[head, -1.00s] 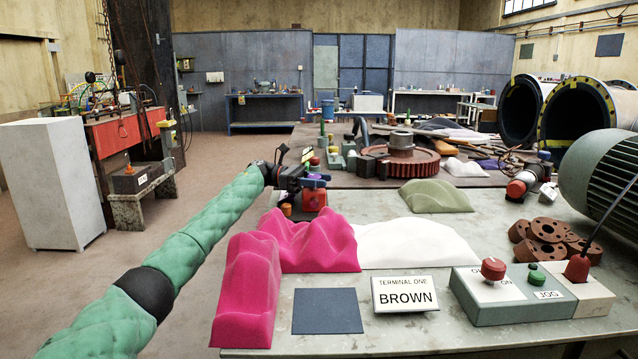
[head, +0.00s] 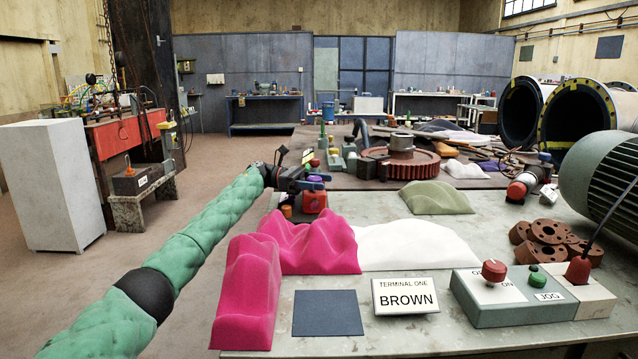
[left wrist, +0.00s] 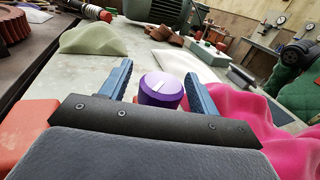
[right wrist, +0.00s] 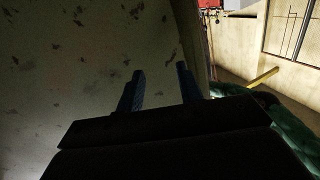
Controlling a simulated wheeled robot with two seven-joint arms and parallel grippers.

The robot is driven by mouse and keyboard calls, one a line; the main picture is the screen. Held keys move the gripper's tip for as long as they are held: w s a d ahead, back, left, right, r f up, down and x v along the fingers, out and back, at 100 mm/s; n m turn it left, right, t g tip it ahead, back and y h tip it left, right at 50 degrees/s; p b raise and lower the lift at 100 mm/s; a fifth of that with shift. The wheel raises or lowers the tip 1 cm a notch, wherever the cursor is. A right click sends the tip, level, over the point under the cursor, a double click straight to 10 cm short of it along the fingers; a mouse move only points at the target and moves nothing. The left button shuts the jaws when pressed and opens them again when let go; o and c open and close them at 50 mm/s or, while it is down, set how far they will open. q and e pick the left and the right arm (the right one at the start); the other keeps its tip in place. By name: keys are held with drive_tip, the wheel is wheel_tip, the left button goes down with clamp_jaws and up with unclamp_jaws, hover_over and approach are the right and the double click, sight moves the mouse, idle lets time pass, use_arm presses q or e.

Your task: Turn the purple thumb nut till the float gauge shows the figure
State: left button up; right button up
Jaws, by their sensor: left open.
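The purple thumb nut (left wrist: 161,90) is a round knob with a pale mark on top. In the left wrist view it stands between the two blue fingers of my left gripper (left wrist: 158,72), which are apart with a gap visible at the left. Contact cannot be told. In the head view my left gripper (head: 306,184) is at the red block (head: 314,202), with the purple nut (head: 316,179) just above that block. My right gripper (right wrist: 160,78) shows only in its dark wrist view, fingers apart and empty. I cannot make out a float gauge reading.
Pink humps (head: 310,243) and a white hump (head: 415,244) lie in front of the red block. A BROWN sign (head: 405,295), a switch box (head: 510,303) and brown rings (head: 548,236) are nearer the front. A green hump (head: 436,198) lies to the right.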

use_arm(q)
drive_tip(key=v, duration=0.6)
drive_tip(key=shift+w+a, duration=0.2)
drive_tip(key=shift+a, duration=0.15)
drive_tip(key=shift+w+a, duration=0.1)
drive_tip(key=shift+a, duration=0.3)
use_arm(e)
drive_tip(key=r, duration=0.1)
drive_tip(key=r+t, duration=0.1)
drive_tip(key=r, duration=0.1)
drive_tip(key=shift+w+d+r, duration=0.1)
drive_tip(key=shift+w+r, duration=0.1)
drive_tip(key=shift+w, duration=0.2)
drive_tip(key=shift+f, duration=0.1)
